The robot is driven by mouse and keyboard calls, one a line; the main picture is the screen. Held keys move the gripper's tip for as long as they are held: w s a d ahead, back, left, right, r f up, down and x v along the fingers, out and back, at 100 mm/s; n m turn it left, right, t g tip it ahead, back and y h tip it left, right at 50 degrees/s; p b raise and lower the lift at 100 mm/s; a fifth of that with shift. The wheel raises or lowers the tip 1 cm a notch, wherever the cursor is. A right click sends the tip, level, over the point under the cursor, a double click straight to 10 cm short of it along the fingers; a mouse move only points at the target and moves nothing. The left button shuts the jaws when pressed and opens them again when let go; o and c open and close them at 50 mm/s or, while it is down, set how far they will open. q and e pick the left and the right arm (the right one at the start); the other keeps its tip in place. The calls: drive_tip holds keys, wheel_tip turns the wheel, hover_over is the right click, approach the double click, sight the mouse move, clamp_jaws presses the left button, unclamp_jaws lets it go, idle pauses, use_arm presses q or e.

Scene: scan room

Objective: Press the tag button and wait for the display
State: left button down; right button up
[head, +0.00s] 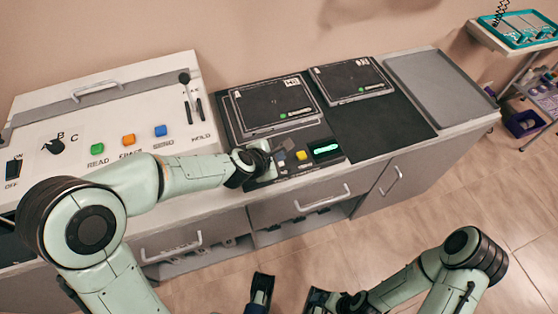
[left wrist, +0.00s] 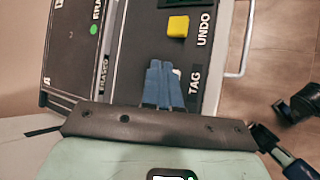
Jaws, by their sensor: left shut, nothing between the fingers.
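A small black panel at the front of the counter holds the tag button, a yellow button (head: 301,155) and a lit green display (head: 326,149); the display's text is too small to read. My left gripper (head: 277,149) is over the panel's left part, left of the yellow button. In the left wrist view its blue fingertips (left wrist: 161,78) are together and empty, beside the TAG label (left wrist: 194,80). They cover most of a pale button (left wrist: 177,73), and I cannot tell whether they touch it. My right gripper (head: 290,296) is low in front of the counter, its fingers apart.
A white console (head: 110,115) with READ, ERASE and SEND buttons stands at the left. Two dark flat devices (head: 276,103) (head: 351,79) lie behind the panel. A grey tray (head: 440,88) is at the right. A drawer handle (head: 323,199) sticks out below.

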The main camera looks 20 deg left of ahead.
use_arm(q)
drive_tip(key=shift+f+b, duration=0.5)
drive_tip(key=shift+f, duration=0.15)
idle(0.7)
idle(0.3)
drive_tip(key=shift+r+p, duration=0.9)
drive_tip(key=shift+r, duration=0.05)
wheel_tip(320, 180, up, 5)
drive_tip(key=p, duration=0.5)
idle(0.6)
